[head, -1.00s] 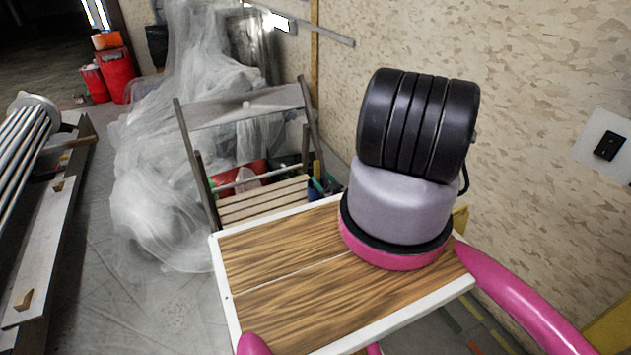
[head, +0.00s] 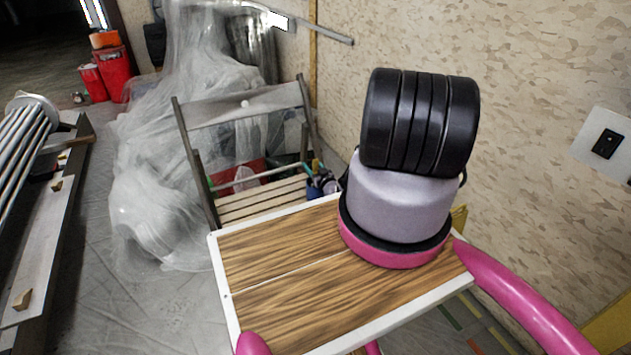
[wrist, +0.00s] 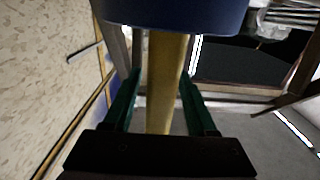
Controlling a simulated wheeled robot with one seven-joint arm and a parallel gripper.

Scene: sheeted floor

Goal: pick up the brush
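In the wrist view, my gripper (wrist: 160,75) has its two green fingers apart. A yellow, handle-like piece (wrist: 165,85) runs lengthwise between them, below a rounded blue piece (wrist: 175,14) at the top edge. They look like the brush, but I cannot be sure. The right fingertip is close to the yellow piece; a narrow gap shows on the left. I cannot tell whether either finger touches it. In the head view my gripper does not show; my arm's black and grey links block part of the view. Small blue items (head: 318,188) lie at the chair's right side.
A folding chair (head: 247,108) with a slatted seat stands ahead, against plastic sheeting (head: 150,210). A wood-topped panel (head: 275,270) with a white rim lies in front. The patterned wall (head: 540,80) is close on the right. Red containers (head: 115,73) stand far left.

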